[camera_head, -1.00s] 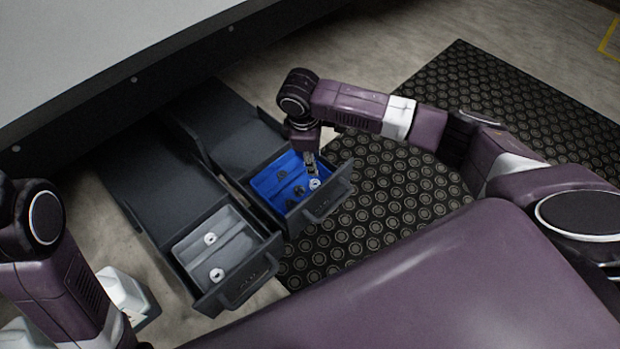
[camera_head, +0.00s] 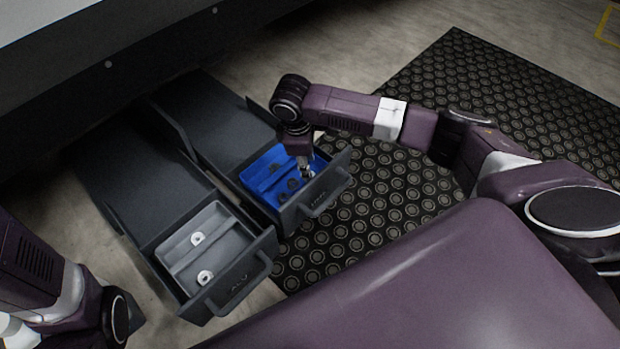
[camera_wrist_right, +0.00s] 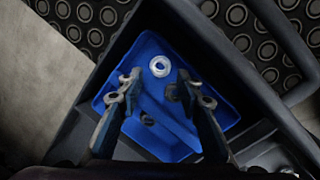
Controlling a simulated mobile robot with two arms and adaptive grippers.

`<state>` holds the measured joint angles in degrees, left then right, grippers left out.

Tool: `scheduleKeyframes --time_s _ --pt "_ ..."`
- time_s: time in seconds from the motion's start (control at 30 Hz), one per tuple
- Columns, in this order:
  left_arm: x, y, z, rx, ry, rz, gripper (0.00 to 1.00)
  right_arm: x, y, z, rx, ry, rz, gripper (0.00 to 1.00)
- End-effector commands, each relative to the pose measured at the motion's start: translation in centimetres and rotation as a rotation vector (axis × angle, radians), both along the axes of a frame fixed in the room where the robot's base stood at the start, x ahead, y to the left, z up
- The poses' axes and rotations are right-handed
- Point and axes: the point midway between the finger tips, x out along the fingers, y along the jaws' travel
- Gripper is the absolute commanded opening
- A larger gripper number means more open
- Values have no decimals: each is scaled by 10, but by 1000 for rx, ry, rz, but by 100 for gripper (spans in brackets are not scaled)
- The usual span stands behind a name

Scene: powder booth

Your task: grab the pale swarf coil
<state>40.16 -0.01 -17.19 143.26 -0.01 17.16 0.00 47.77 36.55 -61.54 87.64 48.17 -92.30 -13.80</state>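In the right wrist view, a pale swarf coil (camera_wrist_right: 160,67) lies in the blue tray (camera_wrist_right: 150,50), near one corner. My right gripper (camera_wrist_right: 161,88) is open above the tray, its fingers on either side in this picture and apart from the coil. In the head view my right gripper (camera_head: 307,172) points down into the blue tray (camera_head: 258,172) and largely hides that coil. Two more pale coils, an upper one (camera_head: 197,239) and a lower one (camera_head: 205,277), lie in the grey tray. My left gripper is out of view.
Dark coils (camera_wrist_right: 147,118) (camera_head: 293,184) share the blue tray. The blue tray sits in an open dark drawer with a front handle (camera_head: 326,203). The grey tray (camera_head: 184,246) sits in the neighbouring open drawer (camera_head: 240,283). Drawer walls stand close around my right gripper.

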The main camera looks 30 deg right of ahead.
Motion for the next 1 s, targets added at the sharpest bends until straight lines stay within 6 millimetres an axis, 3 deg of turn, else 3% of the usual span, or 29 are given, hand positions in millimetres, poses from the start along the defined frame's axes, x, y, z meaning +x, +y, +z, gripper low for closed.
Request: scheduleKeyframes --time_s 0.4,0.7,0.9,1.0 --pt "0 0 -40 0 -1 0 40 3 -8 -47 -1 0 0 33" --pt "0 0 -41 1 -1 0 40 3 -8 -49 -1 -1 0 33" --pt "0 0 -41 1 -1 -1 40 3 -8 -49 -1 -1 0 13" --pt "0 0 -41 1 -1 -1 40 3 -8 -49 -1 -1 0 12"
